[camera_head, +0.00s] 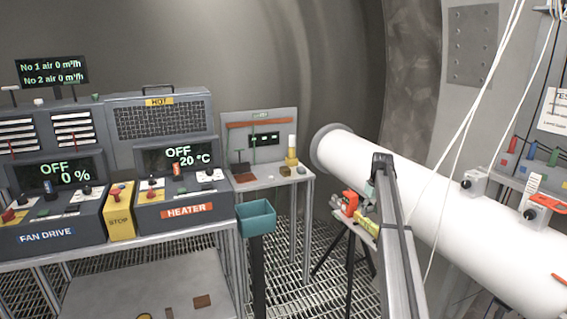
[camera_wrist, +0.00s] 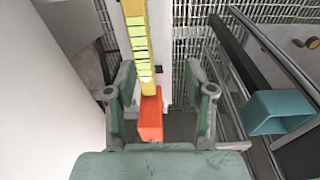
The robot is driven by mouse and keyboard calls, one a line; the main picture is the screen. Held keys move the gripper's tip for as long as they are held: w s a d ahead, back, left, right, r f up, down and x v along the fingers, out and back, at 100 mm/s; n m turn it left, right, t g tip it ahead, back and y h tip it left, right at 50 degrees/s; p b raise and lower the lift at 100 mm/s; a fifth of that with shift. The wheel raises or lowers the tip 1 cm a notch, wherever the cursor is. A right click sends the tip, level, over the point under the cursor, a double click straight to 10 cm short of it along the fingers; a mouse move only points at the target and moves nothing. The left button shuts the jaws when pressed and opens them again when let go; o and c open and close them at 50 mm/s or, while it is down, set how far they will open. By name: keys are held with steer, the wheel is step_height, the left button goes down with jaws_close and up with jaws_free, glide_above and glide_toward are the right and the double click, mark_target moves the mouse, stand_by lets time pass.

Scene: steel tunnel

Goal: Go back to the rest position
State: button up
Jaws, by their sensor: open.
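My gripper (camera_wrist: 160,78) is open in the wrist view, with its two grey-green fingers spread apart. An orange-red block (camera_wrist: 150,118) and a yellow strip with dark marks (camera_wrist: 137,45) show between and beyond the fingers. The fingers look clear of both, but I cannot tell the exact gap in height. In the head view my arm reaches up from the bottom right, and its end largely hides the gripper. There the orange-red block (camera_head: 349,203) and the yellow strip (camera_head: 367,227) rest on a small tripod stand, close by my arm.
A teal bin (camera_head: 256,217) stands on a post to the left; it also shows in the wrist view (camera_wrist: 278,112). A large white pipe (camera_head: 440,205) runs behind my arm. White cables (camera_head: 470,110) hang at right. Consoles (camera_head: 175,180) and a small bench (camera_head: 268,178) stand left.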

steer(key=s+a+f+m, duration=0.1)
steer(key=s+a+f, duration=0.75)
steer(key=s, duration=0.35)
steer(key=s+a+f+m+g, duration=0.1)
steer(key=s+a+f, duration=0.6)
steer(key=s+f, duration=0.4)
steer(key=s+a+f, duration=0.8)
steer(key=s, duration=0.5)
steer(key=s+a+f+g, duration=0.1)
steer(key=s+f+g, duration=0.1)
steer(key=s+f, duration=0.5)
steer(key=s+a+f+g, duration=0.1)
steer(key=s+f, duration=0.6)
steer(key=s, duration=1.2)
steer(key=s+a+f+m+g, duration=0.1)
steer(key=s+f+g, duration=0.3)
steer(key=s, duration=0.9)
step_height(320, 180, down, 3)
steer(key=shift+a+f, duration=0.2)
steer(key=shift+a, duration=0.05)
